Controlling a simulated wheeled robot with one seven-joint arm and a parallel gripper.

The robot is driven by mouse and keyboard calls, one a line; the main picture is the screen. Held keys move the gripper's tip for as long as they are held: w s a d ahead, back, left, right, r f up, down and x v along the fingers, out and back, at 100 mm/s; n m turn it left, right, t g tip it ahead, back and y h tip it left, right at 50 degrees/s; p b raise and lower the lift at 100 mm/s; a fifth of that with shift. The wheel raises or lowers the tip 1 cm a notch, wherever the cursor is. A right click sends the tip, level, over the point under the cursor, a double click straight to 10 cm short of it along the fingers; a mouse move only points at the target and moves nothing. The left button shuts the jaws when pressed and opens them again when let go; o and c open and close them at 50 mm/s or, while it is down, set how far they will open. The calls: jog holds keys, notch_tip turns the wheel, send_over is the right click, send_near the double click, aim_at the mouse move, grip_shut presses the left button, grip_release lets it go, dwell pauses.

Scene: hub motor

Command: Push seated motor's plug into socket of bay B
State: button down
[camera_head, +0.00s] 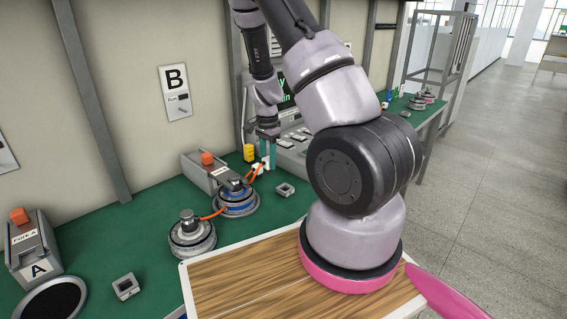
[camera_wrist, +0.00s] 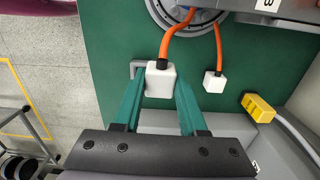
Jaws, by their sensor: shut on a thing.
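My gripper (camera_head: 268,155) has teal fingers and points down beside the bay B unit (camera_head: 203,172). In the wrist view my gripper (camera_wrist: 161,84) is shut on a white plug (camera_wrist: 161,77) with a black collar and an orange cable. The motor (camera_head: 236,203) with a blue ring sits at the front of the bay B unit; its edge shows at the top of the wrist view (camera_wrist: 176,12). A yellow socket block (camera_wrist: 259,108) with a grey cable lies right of the held plug, apart from it. The yellow block (camera_head: 249,152) stands behind the unit in the head view.
A second white plug (camera_wrist: 214,82) on an orange cable lies between the held plug and the yellow block. Another motor (camera_head: 192,236) stands at the left. Grey square pieces (camera_head: 285,189) lie on the green bench. A wooden board (camera_head: 245,277) is in front.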

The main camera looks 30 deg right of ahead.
jog(key=shift+s+d+f+m, duration=0.3)
jog(key=shift+d+f+m, duration=0.6)
jog(key=shift+m, duration=2.05)
jog(key=shift+s+d+f+m, duration=0.35)
jog(key=shift+d+f+m, duration=0.5)
jog(key=shift+m, duration=2.05)
jog(key=shift+s+d+f+m, duration=0.3)
jog(key=shift+d+f+m, duration=0.55)
jog(key=shift+m, duration=2.1)
jog(key=shift+d, duration=0.1)
jog(key=shift+f, duration=0.45)
jog(key=shift+f, duration=0.2)
jog(key=shift+f, duration=0.25)
jog(key=shift+f, duration=0.1)
jog(key=shift+f, duration=0.2)
